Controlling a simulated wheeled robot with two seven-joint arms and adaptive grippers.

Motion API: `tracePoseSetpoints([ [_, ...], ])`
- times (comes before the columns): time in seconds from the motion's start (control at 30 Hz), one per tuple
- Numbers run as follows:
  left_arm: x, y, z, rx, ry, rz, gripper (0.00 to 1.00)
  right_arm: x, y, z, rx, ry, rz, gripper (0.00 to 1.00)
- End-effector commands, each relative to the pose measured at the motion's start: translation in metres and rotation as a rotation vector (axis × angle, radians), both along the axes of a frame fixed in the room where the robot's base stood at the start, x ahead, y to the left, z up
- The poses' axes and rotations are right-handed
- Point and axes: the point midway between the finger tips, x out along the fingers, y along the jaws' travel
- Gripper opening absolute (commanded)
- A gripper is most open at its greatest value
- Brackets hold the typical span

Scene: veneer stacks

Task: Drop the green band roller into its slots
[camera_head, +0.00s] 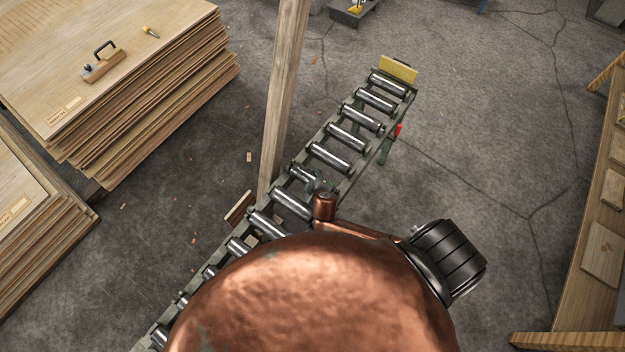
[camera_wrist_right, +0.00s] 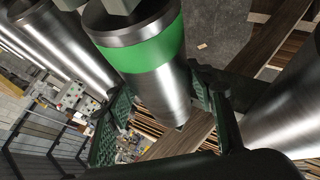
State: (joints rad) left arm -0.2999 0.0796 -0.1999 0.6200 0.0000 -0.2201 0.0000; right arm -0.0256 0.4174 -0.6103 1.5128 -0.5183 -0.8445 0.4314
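In the right wrist view the green band roller (camera_wrist_right: 140,50) is a steel cylinder with a wide green band near its upper end. It lies between the two dark green ribbed pads of my right gripper (camera_wrist_right: 160,120), which appear closed against its sides. In the head view my right gripper (camera_head: 319,184) is small and partly hidden, at a roller (camera_head: 303,174) in the middle of the roller conveyor (camera_head: 349,187). The green band cannot be made out there. The slots at the roller's ends are not clearly visible. My left gripper is not in view.
Neighbouring steel rollers (camera_wrist_right: 65,50) flank the held one in the wrist view. A wooden post (camera_head: 284,95) stands close on the conveyor's left. Veneer stacks (camera_head: 150,125) fill the left; a wooden bench (camera_head: 575,270) is at right. Floor between conveyor and bench is mostly clear.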

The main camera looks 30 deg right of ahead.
Motion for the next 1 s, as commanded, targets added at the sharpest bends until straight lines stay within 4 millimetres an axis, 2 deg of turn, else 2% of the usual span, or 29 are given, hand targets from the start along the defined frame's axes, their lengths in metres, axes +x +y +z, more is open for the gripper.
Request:
tracePoseSetpoints([
  [0.2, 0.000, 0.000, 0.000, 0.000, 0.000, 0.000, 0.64, 0.000, 0.000, 0.000, 0.000, 0.001, -0.001, 0.65],
  [0.57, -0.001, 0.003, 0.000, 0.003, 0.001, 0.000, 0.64, -0.005, 0.001, 0.002, 0.001, 0.005, -0.002, 0.65],
  [0.73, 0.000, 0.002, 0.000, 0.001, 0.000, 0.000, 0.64, -0.022, 0.007, 0.018, 0.003, 0.003, -0.001, 0.65],
  [1.0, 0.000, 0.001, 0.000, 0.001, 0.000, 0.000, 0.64, -0.059, 0.020, 0.059, 0.003, 0.001, -0.002, 0.65],
])
